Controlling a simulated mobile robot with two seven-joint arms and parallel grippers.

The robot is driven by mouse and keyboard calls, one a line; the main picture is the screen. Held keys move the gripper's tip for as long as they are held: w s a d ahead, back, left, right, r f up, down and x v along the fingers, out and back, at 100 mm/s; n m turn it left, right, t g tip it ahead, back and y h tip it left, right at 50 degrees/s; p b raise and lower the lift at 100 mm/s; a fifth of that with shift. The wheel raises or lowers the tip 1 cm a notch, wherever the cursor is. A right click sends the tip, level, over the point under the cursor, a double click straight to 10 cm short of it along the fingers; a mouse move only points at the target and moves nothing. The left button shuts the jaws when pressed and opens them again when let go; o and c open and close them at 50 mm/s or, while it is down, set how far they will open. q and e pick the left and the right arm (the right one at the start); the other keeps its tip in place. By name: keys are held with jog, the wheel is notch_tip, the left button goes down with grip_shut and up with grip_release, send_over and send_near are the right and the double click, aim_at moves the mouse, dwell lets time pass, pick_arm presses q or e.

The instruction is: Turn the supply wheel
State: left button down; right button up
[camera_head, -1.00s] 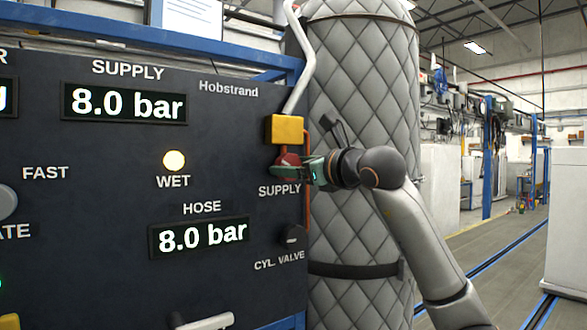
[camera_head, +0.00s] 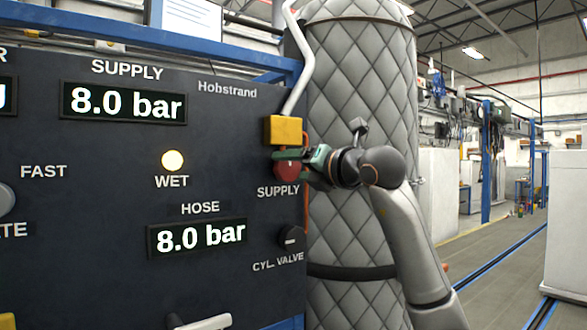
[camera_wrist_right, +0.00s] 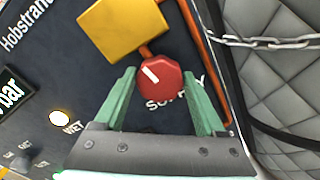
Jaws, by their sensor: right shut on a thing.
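The red supply wheel (camera_head: 287,171) is on the dark panel, just below a yellow block and above the SUPPLY label. My right gripper (camera_head: 290,160) reaches it from the right, its green fingers partly covering the wheel. In the right wrist view the wheel (camera_wrist_right: 160,82) is a red faceted knob with a white mark pointing up and left. The green fingers (camera_wrist_right: 160,76) stand on either side of it, and the right gripper is shut on it. My left gripper is not in view.
The yellow block (camera_head: 283,130) and a pale pipe (camera_head: 302,68) sit above the wheel. The black cylinder valve knob (camera_head: 291,238) is below. A grey quilted cylinder (camera_head: 345,70) stands close behind my right arm. Supply (camera_head: 124,103) and hose (camera_head: 198,237) displays both read 8.0 bar.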

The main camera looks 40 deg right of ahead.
jog(key=shift+m, duration=0.9)
jog(key=o, duration=1.1)
jog(key=shift+s+b, duration=0.3)
jog(key=shift+s, duration=0.2)
jog(key=s, duration=0.4)
jog(key=s+a+b, duration=0.1)
jog(key=s, duration=0.2)
jog(key=s+b, duration=0.1)
jog(key=s, duration=0.3)
jog(key=shift+s+a, duration=0.15)
jog(key=shift+s, duration=0.15)
